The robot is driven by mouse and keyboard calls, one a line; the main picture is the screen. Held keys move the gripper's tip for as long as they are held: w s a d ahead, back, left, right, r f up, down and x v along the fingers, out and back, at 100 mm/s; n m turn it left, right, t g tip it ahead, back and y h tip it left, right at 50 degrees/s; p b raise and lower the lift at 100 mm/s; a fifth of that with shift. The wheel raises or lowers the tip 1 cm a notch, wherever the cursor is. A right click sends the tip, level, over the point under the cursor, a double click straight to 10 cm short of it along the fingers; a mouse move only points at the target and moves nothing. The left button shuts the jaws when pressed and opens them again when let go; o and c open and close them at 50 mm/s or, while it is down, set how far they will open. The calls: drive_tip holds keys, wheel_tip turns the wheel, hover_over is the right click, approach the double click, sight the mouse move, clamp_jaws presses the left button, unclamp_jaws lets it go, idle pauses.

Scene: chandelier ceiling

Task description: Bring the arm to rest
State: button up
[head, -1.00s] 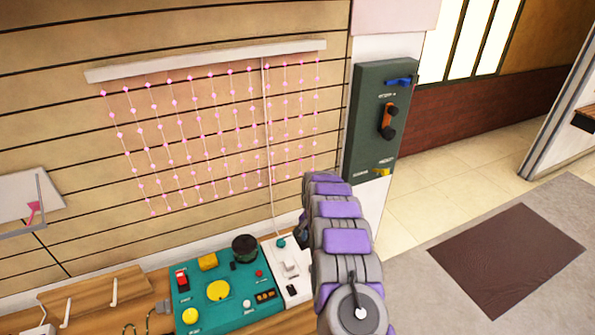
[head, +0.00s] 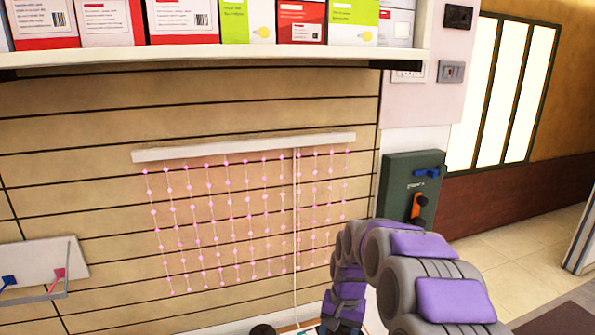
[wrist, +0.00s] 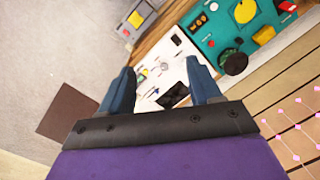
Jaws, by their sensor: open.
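My arm with grey and purple links rises from the lower right of the head view and bends downward near the wall. The fingers are not clear in the head view. In the wrist view my gripper (wrist: 160,88) is open, with its two blue-grey fingers apart and nothing between them. Beyond the fingers lies a white panel (wrist: 165,62) with small switches and a dark square on it. A teal control panel (wrist: 222,25) with a yellow knob and a dark round knob is next to it.
A string light curtain (head: 235,215) hangs on the slatted wall. A shelf (head: 210,60) with several boxes runs above it. A dark green switch box (head: 400,190) is on the wall beside my arm. A dark mat (wrist: 68,112) lies on the floor.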

drive_tip(key=s+d+r+n, duration=0.1)
drive_tip(key=s+r, duration=0.3)
drive_tip(key=s, duration=0.4)
drive_tip(key=s+d+r+n, duration=0.1)
drive_tip(key=s+r, duration=0.3)
drive_tip(key=s, duration=0.4)
drive_tip(key=s+d+n+g+h, duration=0.1)
drive_tip(key=s+d, duration=0.1)
drive_tip(key=s, duration=1.8)
drive_tip(key=shift+s+f, duration=0.25)
drive_tip(key=shift+s, duration=0.05)
drive_tip(key=shift+d, duration=0.1)
